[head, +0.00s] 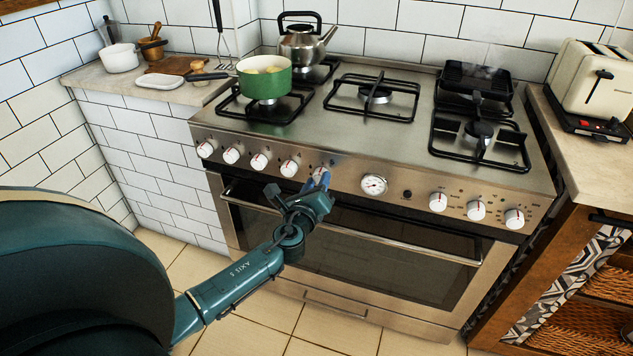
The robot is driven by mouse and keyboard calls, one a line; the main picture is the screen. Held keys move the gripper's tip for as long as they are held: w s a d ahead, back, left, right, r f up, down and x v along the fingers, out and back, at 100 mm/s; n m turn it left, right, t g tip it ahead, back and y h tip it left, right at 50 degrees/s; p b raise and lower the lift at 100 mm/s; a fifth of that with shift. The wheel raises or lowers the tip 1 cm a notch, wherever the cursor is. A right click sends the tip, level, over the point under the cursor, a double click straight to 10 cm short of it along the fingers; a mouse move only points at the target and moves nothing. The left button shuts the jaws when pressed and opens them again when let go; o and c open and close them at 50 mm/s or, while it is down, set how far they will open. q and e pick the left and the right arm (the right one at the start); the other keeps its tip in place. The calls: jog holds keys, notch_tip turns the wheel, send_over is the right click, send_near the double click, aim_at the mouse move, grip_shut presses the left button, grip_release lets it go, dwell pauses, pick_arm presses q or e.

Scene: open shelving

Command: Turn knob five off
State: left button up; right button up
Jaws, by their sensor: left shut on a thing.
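The stove's front panel carries a row of white knobs with red marks. The fifth knob from the left (319,173) is partly hidden by my left gripper (318,182). The gripper comes up from below left, and its fingertips are shut on this knob. The knob's mark is too small and covered to read its setting. The fourth knob (289,168) stands just left of it, clear of the gripper. My right gripper is not in view.
A round dial (374,184) sits right of the fifth knob, with three more knobs farther right. A green pot (264,78), a kettle (302,45) and a black pan (476,78) stand on the burners. The oven handle (400,248) runs below the panel.

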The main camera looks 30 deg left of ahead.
pick_arm(q)
jog(key=shift+m, duration=0.3)
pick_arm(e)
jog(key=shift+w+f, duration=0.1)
pick_arm(q)
jog(key=o, duration=1)
jog(key=v, duration=1.3)
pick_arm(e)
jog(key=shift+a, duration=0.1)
pick_arm(q)
jog(key=shift+s, duration=0.1)
